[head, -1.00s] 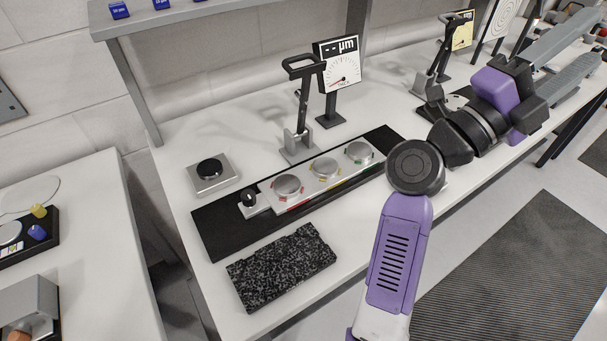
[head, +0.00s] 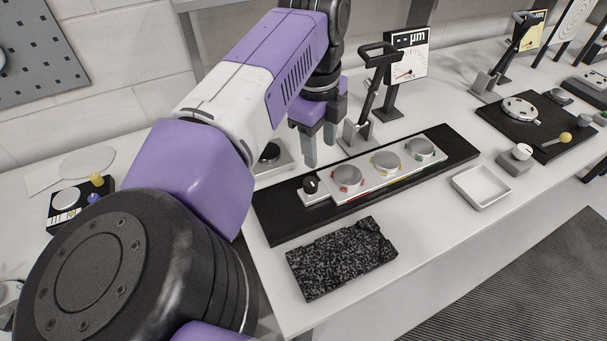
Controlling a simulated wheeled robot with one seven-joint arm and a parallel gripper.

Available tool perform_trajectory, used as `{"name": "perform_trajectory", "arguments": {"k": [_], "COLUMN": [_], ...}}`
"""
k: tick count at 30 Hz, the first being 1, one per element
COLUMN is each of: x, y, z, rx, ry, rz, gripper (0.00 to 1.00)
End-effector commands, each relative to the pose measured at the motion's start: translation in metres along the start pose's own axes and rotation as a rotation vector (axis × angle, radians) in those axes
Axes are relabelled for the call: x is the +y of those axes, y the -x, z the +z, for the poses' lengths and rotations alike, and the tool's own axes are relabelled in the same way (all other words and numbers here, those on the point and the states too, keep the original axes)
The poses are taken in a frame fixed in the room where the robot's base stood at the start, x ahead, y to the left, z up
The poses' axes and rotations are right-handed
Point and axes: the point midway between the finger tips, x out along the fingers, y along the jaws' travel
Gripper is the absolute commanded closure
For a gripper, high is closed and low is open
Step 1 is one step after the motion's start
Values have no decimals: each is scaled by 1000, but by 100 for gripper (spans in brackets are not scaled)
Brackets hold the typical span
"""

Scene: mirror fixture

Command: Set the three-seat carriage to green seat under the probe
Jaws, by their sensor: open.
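The white three-seat carriage (head: 370,182) lies on a long black track (head: 284,220). Its round metal seats are marked red (head: 348,176), yellow (head: 387,161) and green (head: 420,147), from left to right. A block with a black knob (head: 310,185) is at the carriage's left end. A probe stand with a black lever handle (head: 379,52) stands behind the carriage, near the red and yellow seats; its tip is not clear. My gripper (head: 320,153) points down, open and empty, behind and above the carriage's left end.
A dial gauge (head: 406,57) stands behind the probe stand. A metal plate with a black disc (head: 270,156) is left of my gripper, partly hidden by my arm. A speckled black slab (head: 340,260) lies in front of the track, and an empty white tray (head: 481,187) to its right.

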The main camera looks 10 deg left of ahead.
Motion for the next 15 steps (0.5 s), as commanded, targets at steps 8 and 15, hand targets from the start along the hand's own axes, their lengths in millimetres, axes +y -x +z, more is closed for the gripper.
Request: {"name": "perform_trajectory", "arguments": {"k": [8, 15], "x": [25, 27], "y": [-2, -34], "z": [8, 7], "rx": [-31, -26], "ry": [169, 168], "rz": [97, 94], "gripper": [50, 50]}}
